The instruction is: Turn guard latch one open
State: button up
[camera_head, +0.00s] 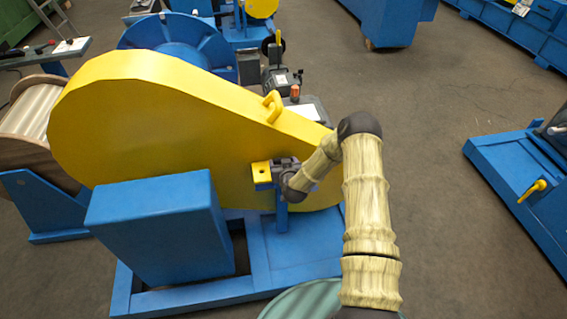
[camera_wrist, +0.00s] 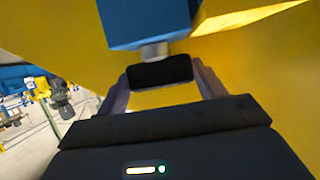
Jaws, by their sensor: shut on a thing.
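The large yellow chain guard (camera_head: 150,120) stands on a blue machine frame. A blue post carries a small yellow bracket (camera_head: 261,171) with a hole, in front of the guard's lower right part. My gripper (camera_head: 283,168) is at this bracket, its fingers mostly hidden by my wrist. In the wrist view my gripper (camera_wrist: 160,78) is shut on a dark block, which looks like the handle of the guard latch (camera_wrist: 160,72). A short grey stem joins this handle to a blue block (camera_wrist: 145,20) above it. Which latch this is, I cannot tell by any marking.
A yellow loop handle (camera_head: 272,106) stands on the guard's sloping top edge. A blue box (camera_head: 160,225) juts out at the front left. A blue unit with a yellow lever (camera_head: 532,190) stands at the right. The floor between is clear.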

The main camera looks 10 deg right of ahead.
jog(key=o, duration=1)
jog(key=v, duration=1.7)
jog(key=shift+s+r, duration=0.15)
jog(key=shift+a, duration=0.1)
